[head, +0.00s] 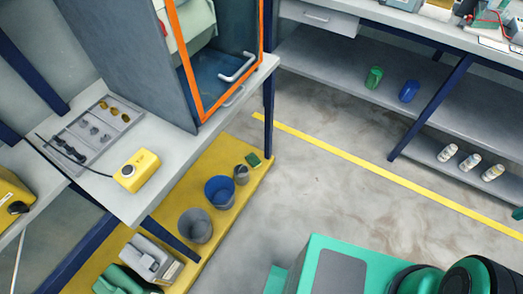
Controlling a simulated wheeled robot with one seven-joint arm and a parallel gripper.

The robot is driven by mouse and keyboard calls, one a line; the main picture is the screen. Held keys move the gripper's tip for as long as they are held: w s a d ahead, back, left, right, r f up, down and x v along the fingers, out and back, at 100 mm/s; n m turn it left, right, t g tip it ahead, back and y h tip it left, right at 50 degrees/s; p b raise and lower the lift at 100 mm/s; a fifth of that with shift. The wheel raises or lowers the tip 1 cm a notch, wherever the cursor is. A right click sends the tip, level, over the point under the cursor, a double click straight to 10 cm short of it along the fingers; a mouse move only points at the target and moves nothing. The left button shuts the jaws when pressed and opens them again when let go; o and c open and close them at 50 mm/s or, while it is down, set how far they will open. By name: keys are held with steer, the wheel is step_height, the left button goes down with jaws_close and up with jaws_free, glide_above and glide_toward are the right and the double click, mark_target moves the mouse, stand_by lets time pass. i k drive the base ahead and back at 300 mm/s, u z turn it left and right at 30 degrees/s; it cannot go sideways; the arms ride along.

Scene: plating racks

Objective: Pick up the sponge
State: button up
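A small dark green block that looks like the sponge (254,159) lies near the far right end of the low yellow shelf (262,176), under the workbench. It sits just beyond a small grey cup (241,174), which stands to its left and nearer. Nothing covers it from this view. My gripper is not in view; only my own green base and dark arm parts show at the bottom right, well apart from the sponge.
A blue bucket (220,191) and a grey bucket (194,226) stand on the yellow shelf. The bench top (180,150) overhangs the shelf, with a blue leg (268,120) close by the sponge. The grey floor (330,190) in front is clear, crossed by a yellow line (385,175).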

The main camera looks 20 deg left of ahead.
mark_target(254, 162)
steer(key=u, duration=0.3)
steer(key=i, duration=1.05)
steer(key=u, duration=0.55)
